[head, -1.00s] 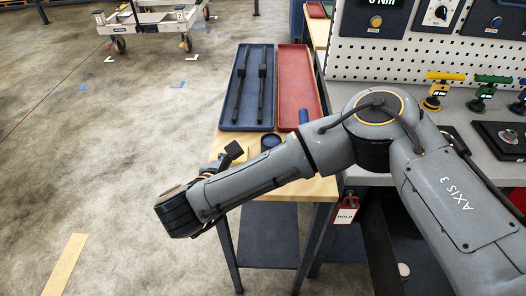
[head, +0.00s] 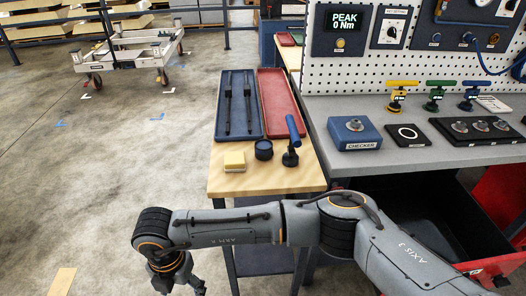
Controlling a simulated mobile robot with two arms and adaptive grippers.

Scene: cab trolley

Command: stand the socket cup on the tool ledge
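A dark blue round cup (head: 263,149), which looks like the socket cup, stands upright on the wooden table top (head: 290,181). My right arm reaches in from the right, in front of the table. My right gripper (head: 180,287) hangs at the bottom edge, left of the table and well away from the cup. Its dark fingers are partly cut off, so I cannot tell its opening. A white trolley (head: 133,53) stands on the floor at the far left. I cannot make out which surface is the tool ledge. My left gripper is not in view.
A yellow block (head: 234,161) and a blue-handled tool (head: 291,157) flank the cup. Behind are a blue tray (head: 218,128) with two dark bars and an empty red tray (head: 281,100). The grey workbench (head: 379,164) bears a checker and colored-handled tools. The left floor is open.

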